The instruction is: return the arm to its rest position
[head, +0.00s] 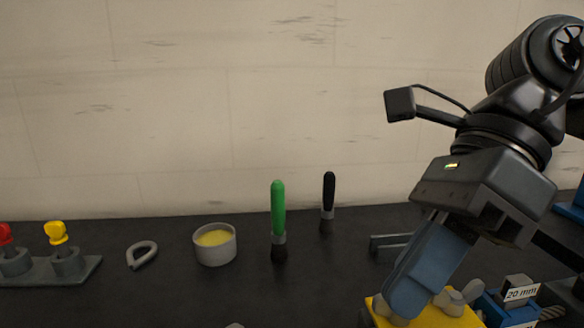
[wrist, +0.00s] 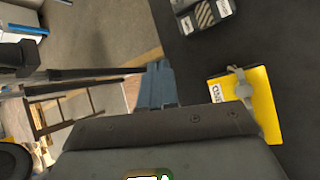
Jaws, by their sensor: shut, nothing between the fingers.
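My gripper (head: 402,298) is at the right of the head view, pointing down and slightly left. Its blue fingers are together with nothing between them. In the head view the fingertips overlap a yellow block (head: 432,318) at the bottom edge; I cannot tell from there whether they touch. In the wrist view the blue fingers (wrist: 158,72) lie left of the yellow block (wrist: 262,98), apart from it in the picture. My arm rises to the upper right of the head view. No mark of a rest position is visible.
On the dark bench stand a green-handled brush (head: 278,215), a black-handled brush (head: 328,198), a cup of yellow stuff (head: 215,252), a grey loop (head: 142,255) and a grey holder (head: 88,270) with red and yellow pieces. A "20 mm" block (head: 520,293) is at lower right. A wall stands behind.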

